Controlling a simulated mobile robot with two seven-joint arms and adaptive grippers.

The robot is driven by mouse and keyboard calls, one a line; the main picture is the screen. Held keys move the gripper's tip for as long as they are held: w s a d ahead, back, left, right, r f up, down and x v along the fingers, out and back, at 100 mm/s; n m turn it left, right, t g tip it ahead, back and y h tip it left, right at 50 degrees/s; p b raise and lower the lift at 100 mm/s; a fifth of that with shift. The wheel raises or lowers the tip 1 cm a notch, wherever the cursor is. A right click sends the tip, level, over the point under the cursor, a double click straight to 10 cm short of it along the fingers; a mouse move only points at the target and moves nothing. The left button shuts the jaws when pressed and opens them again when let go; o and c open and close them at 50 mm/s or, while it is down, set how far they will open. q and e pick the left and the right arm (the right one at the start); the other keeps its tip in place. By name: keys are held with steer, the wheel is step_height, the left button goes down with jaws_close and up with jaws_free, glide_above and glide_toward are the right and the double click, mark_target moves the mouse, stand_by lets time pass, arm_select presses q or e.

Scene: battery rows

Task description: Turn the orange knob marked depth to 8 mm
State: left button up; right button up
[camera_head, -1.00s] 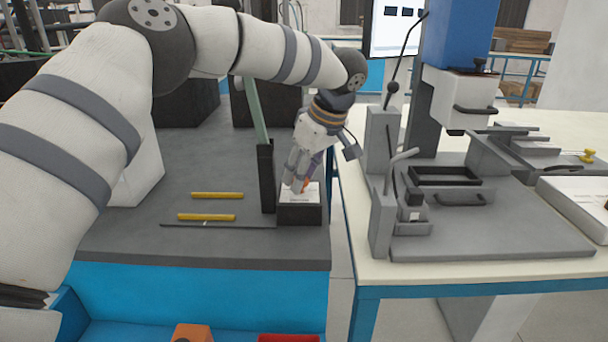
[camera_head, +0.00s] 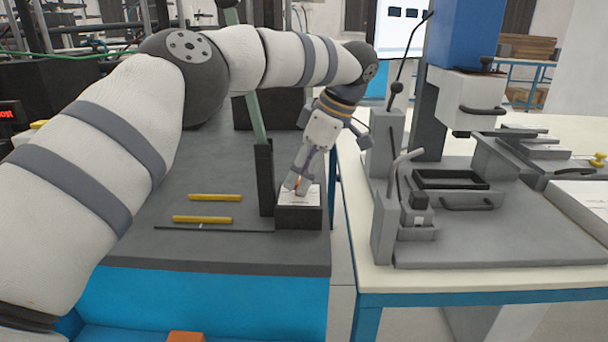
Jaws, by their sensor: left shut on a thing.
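The orange knob (camera_head: 297,181) sits on the pale top of a small dark box (camera_head: 299,217) near the right edge of the grey bench. Only a sliver of orange shows; my fingers hide most of it. My left gripper (camera_head: 297,187) comes down from above, tilted, and is shut on the knob. The markings on the box top are too small to read, so the setting cannot be told. My right gripper is not in view.
A dark upright post (camera_head: 264,178) stands just left of the box. Two yellow rods (camera_head: 214,197) and a thin dark rod (camera_head: 215,228) lie further left. Across a gap on the right, a cream table (camera_head: 380,279) bears a grey press with levers.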

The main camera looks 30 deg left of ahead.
arm_select(q)
steer(key=shift+f, duration=0.1)
steer(key=o, duration=1.1)
steer(key=v, duration=0.7)
steer(key=shift+d+r, duration=0.1)
steer(key=shift+r, duration=0.2)
